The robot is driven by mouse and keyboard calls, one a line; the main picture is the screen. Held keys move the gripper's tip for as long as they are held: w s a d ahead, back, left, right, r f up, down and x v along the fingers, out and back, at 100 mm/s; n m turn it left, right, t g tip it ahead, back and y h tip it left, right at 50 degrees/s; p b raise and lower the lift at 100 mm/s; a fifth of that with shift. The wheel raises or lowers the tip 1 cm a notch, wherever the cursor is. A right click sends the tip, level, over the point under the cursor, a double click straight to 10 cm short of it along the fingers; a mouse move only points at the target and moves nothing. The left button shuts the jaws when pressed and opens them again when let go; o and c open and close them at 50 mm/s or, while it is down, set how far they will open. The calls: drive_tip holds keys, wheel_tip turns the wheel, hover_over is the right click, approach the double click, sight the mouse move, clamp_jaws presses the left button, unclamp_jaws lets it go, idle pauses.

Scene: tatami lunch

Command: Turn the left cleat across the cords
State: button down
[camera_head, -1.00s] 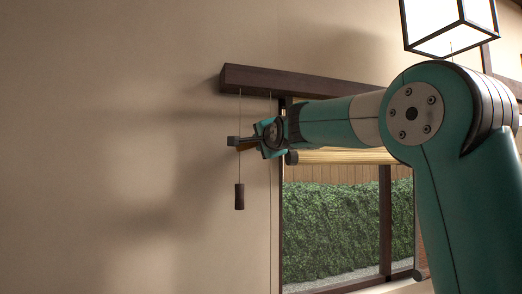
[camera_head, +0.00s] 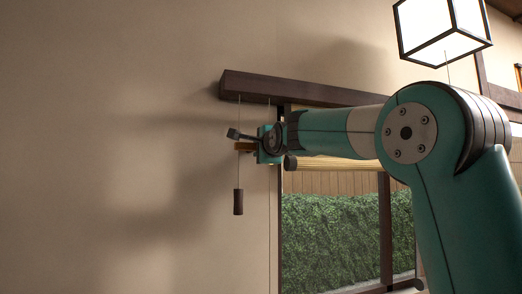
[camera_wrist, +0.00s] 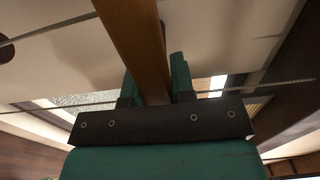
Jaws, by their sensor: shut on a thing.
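My gripper (camera_head: 262,148) is at the wall beside the window's left edge, shut on a brown wooden cleat. The cleat (camera_head: 243,146) shows in the head view as a short, nearly level bar left of the gripper. In the wrist view, the cleat (camera_wrist: 135,40) runs up from between my two teal fingers (camera_wrist: 155,88). Two thin cords hang from the dark headrail; the left cord (camera_head: 239,172) ends in a dark cylindrical weight (camera_head: 238,202). In the wrist view, cords (camera_wrist: 45,37) run sideways, roughly crosswise to the cleat. My gripper hides the cleat's mount.
The dark headrail (camera_head: 300,91) is above my gripper. A pale blind (camera_head: 340,164) hangs in the window over a green hedge (camera_head: 330,235). A lit box lamp (camera_head: 440,30) hangs at upper right. The wall left of the cords is bare.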

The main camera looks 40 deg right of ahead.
drive_tip(key=c, duration=1)
unclamp_jaws()
drive_tip(key=shift+o, duration=0.2)
drive_tip(key=b+v, duration=1.1)
drive_tip(key=v, duration=0.6)
drive_tip(key=shift+s, duration=0.25)
